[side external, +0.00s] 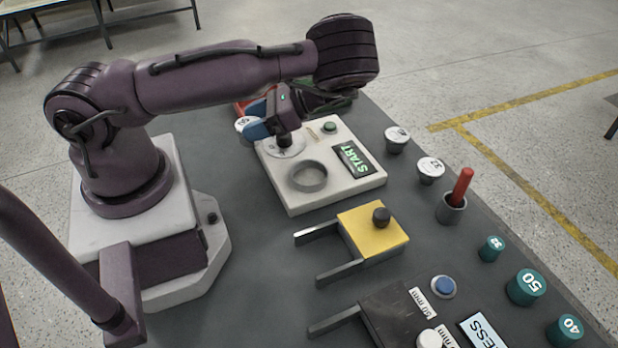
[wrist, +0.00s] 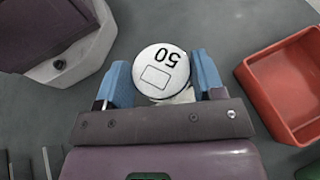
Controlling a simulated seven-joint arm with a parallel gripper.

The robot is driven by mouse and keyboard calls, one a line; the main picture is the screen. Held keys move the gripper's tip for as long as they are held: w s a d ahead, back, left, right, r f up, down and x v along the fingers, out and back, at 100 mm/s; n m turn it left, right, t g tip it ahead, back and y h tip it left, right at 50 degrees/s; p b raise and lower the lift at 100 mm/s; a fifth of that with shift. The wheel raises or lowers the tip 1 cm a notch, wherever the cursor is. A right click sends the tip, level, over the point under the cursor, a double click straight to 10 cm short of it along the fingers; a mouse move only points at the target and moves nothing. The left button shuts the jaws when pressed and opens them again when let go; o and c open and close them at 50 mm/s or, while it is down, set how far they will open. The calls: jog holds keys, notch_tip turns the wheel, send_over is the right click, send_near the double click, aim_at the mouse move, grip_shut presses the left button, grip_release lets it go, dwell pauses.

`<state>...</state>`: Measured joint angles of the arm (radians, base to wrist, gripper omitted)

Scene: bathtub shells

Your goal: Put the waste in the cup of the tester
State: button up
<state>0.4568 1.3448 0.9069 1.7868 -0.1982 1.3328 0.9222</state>
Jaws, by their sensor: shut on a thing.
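My gripper (side external: 254,121) is shut on a round piece with a white top marked 50 (wrist: 161,70). Its blue fingers sit on both sides of the piece in the wrist view. In the side view, part of the piece (side external: 244,124) shows beyond a finger, left of the tester's far end. The tester (side external: 338,192) is a pale box with a START panel. Its grey ring-shaped cup (side external: 307,176) is on the near side and looks empty. A disc with a dark post (side external: 285,141) is farther back. Nothing is marked as waste.
A red bin (wrist: 265,92) lies right of the gripper in the wrist view. White-topped pieces (side external: 397,138) and a grey cup with a red rod (side external: 460,190) stand right of the tester. A yellow block with a dark knob (side external: 360,232) is in front of it.

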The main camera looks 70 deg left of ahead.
jog(key=d+n+t+h, duration=0.1)
jog(key=d+n+h, duration=0.1)
jog(key=n+h, duration=0.3)
jog(key=d+n+t+h, duration=0.2)
jog(key=n+h, duration=0.3)
jog(key=d+n+t+h, duration=0.2)
jog(key=d+n+h, duration=0.1)
jog(key=n+h, duration=0.2)
jog(key=shift+w+h, duration=0.15)
jog(key=shift+h, duration=0.25)
jog(key=w+d+r+n+t+h, duration=0.2)
jog(key=w+d+r+n+t, duration=0.3)
jog(key=n+t, duration=0.45)
send_over(305, 175)
jog(key=shift+t, duration=0.45)
notch_tip(305, 175, down, 8)
jog(key=shift+d+f, duration=0.1)
jog(key=o, duration=1.1)
jog(key=shift+c, duration=0.2)
